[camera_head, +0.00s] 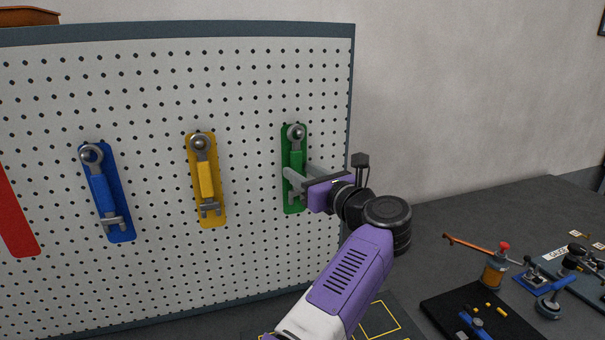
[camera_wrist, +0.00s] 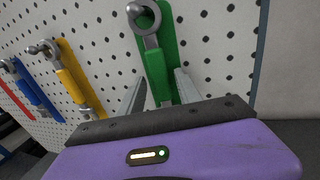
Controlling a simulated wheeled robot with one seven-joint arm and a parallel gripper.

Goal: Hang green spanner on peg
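The green spanner (camera_head: 296,158) hangs upright against its green backing plate (camera_head: 286,200) on the pegboard, with its ring end at the top around a peg (camera_head: 297,132). It also shows in the wrist view (camera_wrist: 154,63), with the round peg end seen through the ring. My gripper (camera_head: 298,179) is at the lower part of the spanner. In the wrist view its two grey fingers (camera_wrist: 161,77) stand apart, one on each side of the green handle, with gaps showing. The spanner's lower jaw is partly hidden behind my gripper.
A yellow spanner (camera_head: 205,180) and a blue spanner (camera_head: 104,193) hang on pegs to the left on the pegboard (camera_head: 250,90). A red plate (camera_head: 15,220) is at the far left. The dark table (camera_head: 470,215) at right holds a torch (camera_head: 495,268) and small tools.

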